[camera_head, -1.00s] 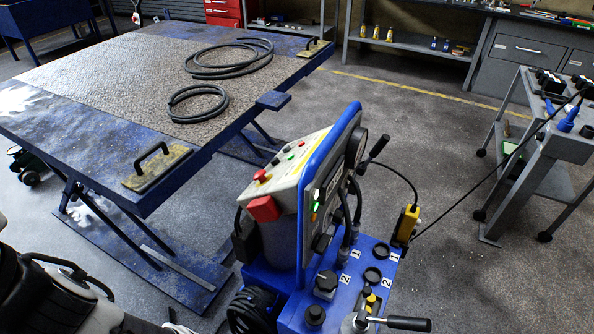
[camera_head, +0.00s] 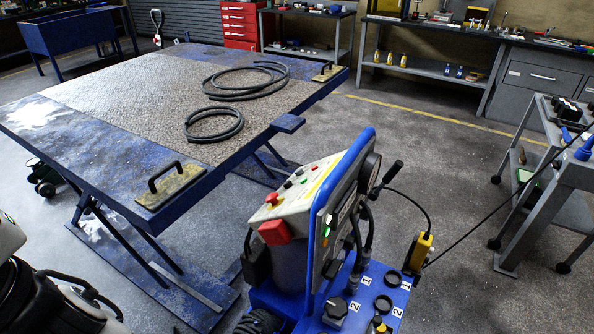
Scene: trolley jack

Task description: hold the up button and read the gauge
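The blue power unit with its grey control box (camera_head: 300,200) stands at the lower centre. A red mushroom button (camera_head: 271,198), a red block (camera_head: 274,232) and small buttons sit on the box. A green light or button (camera_head: 327,232) shows on its blue-framed side panel. I cannot tell which one is the up button. A round black gauge-like housing (camera_head: 371,170) sits on the panel's right side, edge-on, and its face is hidden. My gripper is not in view; white and black parts at lower left seem to be my arm.
A blue lift table (camera_head: 110,130) with hose coils (camera_head: 245,82) and a handled plate (camera_head: 172,185) fills the left. A grey trolley (camera_head: 540,190) stands at right, with a cable running to it. Open floor (camera_head: 400,150) lies behind the unit.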

